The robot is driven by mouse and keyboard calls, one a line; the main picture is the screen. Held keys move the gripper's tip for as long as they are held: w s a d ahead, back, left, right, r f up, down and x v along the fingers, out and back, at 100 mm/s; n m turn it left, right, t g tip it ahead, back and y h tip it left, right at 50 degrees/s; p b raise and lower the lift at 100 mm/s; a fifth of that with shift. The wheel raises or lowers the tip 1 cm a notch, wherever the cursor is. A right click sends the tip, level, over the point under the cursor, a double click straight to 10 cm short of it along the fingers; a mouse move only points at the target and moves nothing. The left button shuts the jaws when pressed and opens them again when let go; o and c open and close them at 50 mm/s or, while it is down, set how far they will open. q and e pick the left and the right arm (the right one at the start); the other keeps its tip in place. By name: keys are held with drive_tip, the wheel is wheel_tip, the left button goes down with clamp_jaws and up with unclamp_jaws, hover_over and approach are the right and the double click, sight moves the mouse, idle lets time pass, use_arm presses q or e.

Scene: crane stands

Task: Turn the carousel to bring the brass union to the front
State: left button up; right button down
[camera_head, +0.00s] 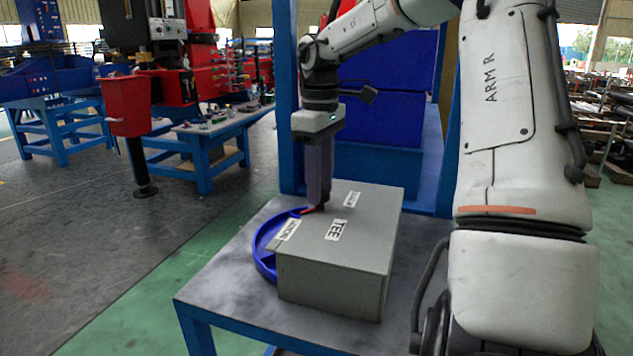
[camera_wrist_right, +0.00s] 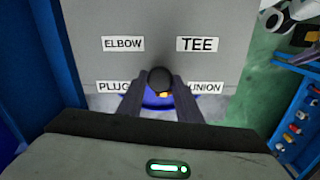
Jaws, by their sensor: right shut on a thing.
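The carousel (camera_head: 264,257) is a blue round tray on the grey table, mostly hidden by a grey box-shaped cover. The cover (camera_head: 335,285) has white labels; in the wrist view they read ELBOW (camera_wrist_right: 123,44), TEE (camera_wrist_right: 198,44), PLUG (camera_wrist_right: 113,87) and UNION (camera_wrist_right: 206,87). I cannot make out the brass union. My left gripper is not in view.
The grey table (camera_head: 225,293) has bare room left of the carousel and in front of the cover. A blue upright post (camera_head: 289,120) and blue panels stand behind it. A blue workbench (camera_head: 215,135) with small parts stands farther back left.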

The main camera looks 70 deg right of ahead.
drive_tip(key=shift+d+m, duration=0.1)
drive_tip(key=shift+m, duration=0.6)
drive_tip(key=c, duration=1.3)
unclamp_jaws()
wheel_tip(320, 180, up, 10)
drive_tip(key=shift+r+p, duration=0.2)
drive_tip(key=shift+p, duration=0.7)
